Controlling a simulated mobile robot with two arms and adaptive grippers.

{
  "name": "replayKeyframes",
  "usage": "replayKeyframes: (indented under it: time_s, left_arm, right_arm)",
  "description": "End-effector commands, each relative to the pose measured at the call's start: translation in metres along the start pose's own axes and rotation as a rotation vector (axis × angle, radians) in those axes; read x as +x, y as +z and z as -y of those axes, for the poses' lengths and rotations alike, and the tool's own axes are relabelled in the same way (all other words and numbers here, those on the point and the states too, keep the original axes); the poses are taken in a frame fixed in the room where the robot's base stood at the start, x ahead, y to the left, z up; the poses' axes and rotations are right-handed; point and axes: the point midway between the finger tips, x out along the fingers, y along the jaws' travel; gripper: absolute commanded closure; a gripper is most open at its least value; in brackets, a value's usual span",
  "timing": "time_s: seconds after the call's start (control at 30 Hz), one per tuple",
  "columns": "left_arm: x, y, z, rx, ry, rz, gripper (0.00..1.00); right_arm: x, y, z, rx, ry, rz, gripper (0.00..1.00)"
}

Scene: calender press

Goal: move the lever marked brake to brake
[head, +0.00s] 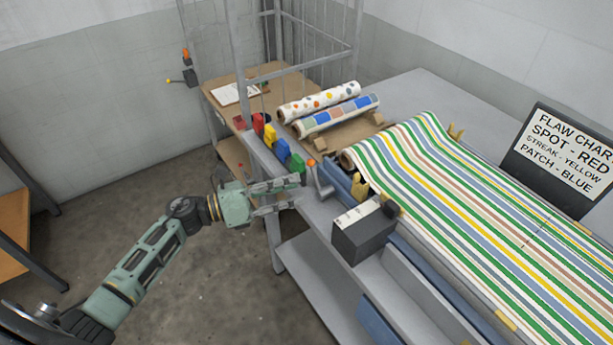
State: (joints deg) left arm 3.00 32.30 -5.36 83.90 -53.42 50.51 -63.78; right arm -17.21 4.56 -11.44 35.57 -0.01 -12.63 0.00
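A dark grey box (364,237) with a white label plate on top stands at the machine's front edge. A lever with a black knob (390,208) shows at its right end. The lettering is too small to read, so I cannot tell whether this is the brake lever. A grey crank-like handle with an orange knob (311,163) stands to the left of the box. My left gripper (296,192) reaches in from the left, its fingers apart and empty, just left of that handle and short of the box. Contact with the handle cannot be told. My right gripper is out of view.
Striped cloth (470,215) covers the machine table. Red, yellow, blue and green blocks (281,149) line the left edge. Two patterned rolls (330,108) lie behind. A flaw chart (567,150) stands at right. A metal cage frame (240,60) rises behind.

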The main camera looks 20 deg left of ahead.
Motion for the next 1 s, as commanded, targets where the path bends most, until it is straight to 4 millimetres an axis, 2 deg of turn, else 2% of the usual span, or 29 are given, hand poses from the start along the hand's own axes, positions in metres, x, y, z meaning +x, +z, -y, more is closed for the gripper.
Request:
replayKeyframes:
  time_s: [0.1,0.3,0.67,1.0]
  left_arm:
    - [0.021,0.004,0.002,-0.003,-0.001,0.005,0.71]
    - [0.045,0.003,0.0,-0.003,0.001,0.004,0.71]
    - [0.051,0.001,-0.001,-0.003,0.002,0.003,0.71]
    - [0.05,0.001,-0.002,-0.002,0.005,0.003,1.0]
  right_arm:
    - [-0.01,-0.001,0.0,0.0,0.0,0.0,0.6]
    - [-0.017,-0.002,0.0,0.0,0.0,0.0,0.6]
    - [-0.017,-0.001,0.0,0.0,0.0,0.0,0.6]
    - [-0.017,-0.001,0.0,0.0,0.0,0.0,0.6]
